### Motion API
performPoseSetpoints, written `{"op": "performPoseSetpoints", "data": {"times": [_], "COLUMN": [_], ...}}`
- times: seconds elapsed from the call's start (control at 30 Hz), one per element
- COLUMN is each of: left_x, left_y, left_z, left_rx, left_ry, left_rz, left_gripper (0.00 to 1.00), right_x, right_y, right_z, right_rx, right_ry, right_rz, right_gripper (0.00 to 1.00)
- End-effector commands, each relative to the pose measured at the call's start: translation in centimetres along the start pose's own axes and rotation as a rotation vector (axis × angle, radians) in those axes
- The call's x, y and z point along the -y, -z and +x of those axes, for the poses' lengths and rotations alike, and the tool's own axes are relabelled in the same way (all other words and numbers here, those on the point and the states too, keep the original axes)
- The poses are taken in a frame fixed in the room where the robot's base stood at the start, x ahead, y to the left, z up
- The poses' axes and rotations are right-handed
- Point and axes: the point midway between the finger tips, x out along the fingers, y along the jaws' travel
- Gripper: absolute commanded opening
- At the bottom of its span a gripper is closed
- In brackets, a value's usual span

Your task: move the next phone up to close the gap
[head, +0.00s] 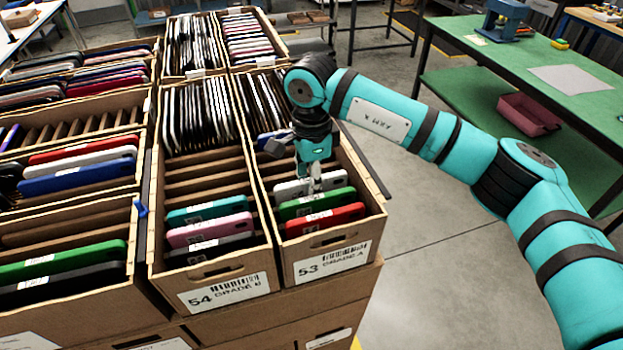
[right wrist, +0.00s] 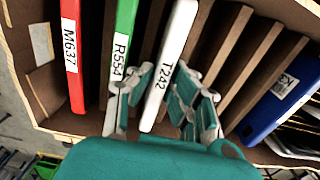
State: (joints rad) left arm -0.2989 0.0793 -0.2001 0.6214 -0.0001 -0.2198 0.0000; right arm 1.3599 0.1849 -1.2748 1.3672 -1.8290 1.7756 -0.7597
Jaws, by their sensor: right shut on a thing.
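My right gripper (head: 314,180) reaches down into the carton labelled 53 (head: 372,207). In the right wrist view its fingers (right wrist: 158,98) are on either side of a white phone (right wrist: 176,40) labelled T242 and shut on it. The white phone (head: 290,189) stands among the slots, just behind a green phone (head: 331,203) labelled R554. A red phone (head: 338,219) labelled M637 stands at the carton's front. Behind the white phone are several empty slots, then a blue phone (right wrist: 283,98) with a partly readable label. My left gripper is not seen.
The carton labelled 54 (head: 228,271) stands directly left, with teal, pink and dark phones near its front. More phone cartons fill the left and back. A green workbench (head: 540,68) stands at the right, with open floor (head: 430,270) between.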

Motion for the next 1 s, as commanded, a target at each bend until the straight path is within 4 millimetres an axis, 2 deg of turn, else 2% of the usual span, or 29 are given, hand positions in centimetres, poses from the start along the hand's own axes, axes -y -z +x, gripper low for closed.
{"op": "performPoseSetpoints", "data": {"times": [0.87, 0.9, 1.0], "left_x": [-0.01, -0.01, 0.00], "left_y": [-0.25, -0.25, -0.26], "left_z": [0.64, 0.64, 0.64], "left_rx": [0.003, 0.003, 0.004], "left_ry": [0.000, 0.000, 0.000], "left_rz": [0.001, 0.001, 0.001], "left_gripper": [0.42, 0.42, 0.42], "right_x": [0.01, 0.01, 0.01], "right_y": [0.00, 0.00, 0.00], "right_z": [0.43, 0.42, 0.43], "right_rx": [0.000, 0.000, 0.000], "right_ry": [0.001, 0.001, 0.001], "right_rz": [0.000, 0.000, 0.000], "right_gripper": [0.00, 0.18, 0.31]}}
